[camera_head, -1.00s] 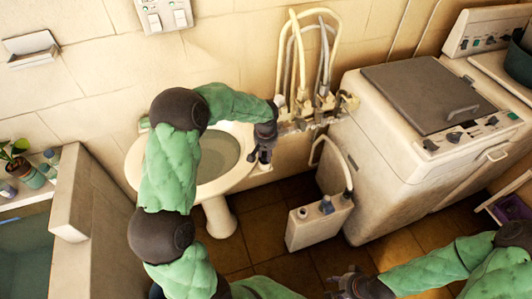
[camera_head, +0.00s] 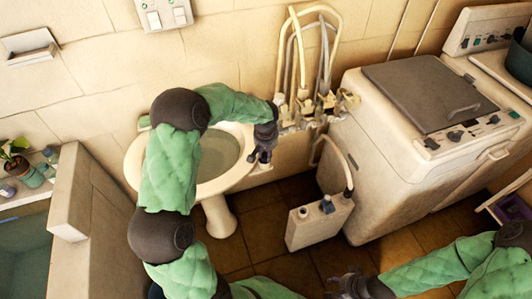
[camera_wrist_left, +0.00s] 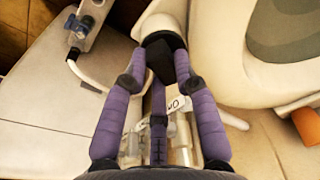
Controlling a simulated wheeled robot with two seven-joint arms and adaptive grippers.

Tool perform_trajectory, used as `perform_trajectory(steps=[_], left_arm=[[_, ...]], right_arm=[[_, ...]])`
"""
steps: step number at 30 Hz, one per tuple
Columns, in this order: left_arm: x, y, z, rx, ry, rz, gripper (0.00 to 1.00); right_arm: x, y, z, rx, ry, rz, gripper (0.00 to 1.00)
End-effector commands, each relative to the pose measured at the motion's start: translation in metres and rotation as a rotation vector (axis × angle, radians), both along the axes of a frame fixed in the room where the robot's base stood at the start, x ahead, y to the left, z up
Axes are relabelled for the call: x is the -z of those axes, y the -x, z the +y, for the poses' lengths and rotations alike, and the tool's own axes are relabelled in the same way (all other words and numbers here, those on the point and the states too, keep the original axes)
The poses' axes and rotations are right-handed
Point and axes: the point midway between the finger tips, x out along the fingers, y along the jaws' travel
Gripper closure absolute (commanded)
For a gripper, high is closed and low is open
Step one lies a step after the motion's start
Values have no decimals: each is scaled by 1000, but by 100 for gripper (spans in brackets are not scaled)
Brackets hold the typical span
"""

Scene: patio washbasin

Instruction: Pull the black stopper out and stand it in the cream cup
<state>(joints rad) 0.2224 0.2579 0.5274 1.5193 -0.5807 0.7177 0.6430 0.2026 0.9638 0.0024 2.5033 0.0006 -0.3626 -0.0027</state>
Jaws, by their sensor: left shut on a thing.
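My left gripper (camera_head: 262,156) is at the right rim of the washbasin (camera_head: 222,172). In the left wrist view its purple fingers (camera_wrist_left: 160,75) are closed around the black stopper (camera_wrist_left: 160,62). A cream, round-mouthed thing (camera_wrist_left: 163,22), which looks like the cream cup, is just beyond the fingertips. The stopper overlaps its dark opening in the picture; I cannot tell whether it is inside or above it. In the head view the hand hides the stopper, and I cannot make out the cup. My right gripper (camera_head: 346,284) is low at the bottom; its fingers are too dark to read.
A cream tank (camera_head: 318,225) with caps stands on the brown floor right of the basin. Hoses and taps (camera_head: 318,105) are on the wall behind. The washing machine (camera_head: 420,150) stands at right. A low wall (camera_head: 85,205) is at left. An orange thing (camera_wrist_left: 306,125) shows in the wrist view.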

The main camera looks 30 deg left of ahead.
Motion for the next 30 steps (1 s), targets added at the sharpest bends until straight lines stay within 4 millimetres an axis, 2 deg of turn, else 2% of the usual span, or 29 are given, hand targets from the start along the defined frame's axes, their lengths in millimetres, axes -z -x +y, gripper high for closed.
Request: perform_trajectory(steps=[1,2,3,14,30], left_arm=[[2,0,0,0,0,0,100],[1,0,0,0,0,0,66],[1,0,0,0,0,0,61],[-1,0,0,0,0,0,61],[-35,4,-2,1,0,0,61]], right_arm=[[1,0,0,0,0,0,60],[1,0,0,0,0,0,60],[1,0,0,0,0,0,60],[0,0,0,0,0,0,60],[-20,0,0,0,0,0,60]])
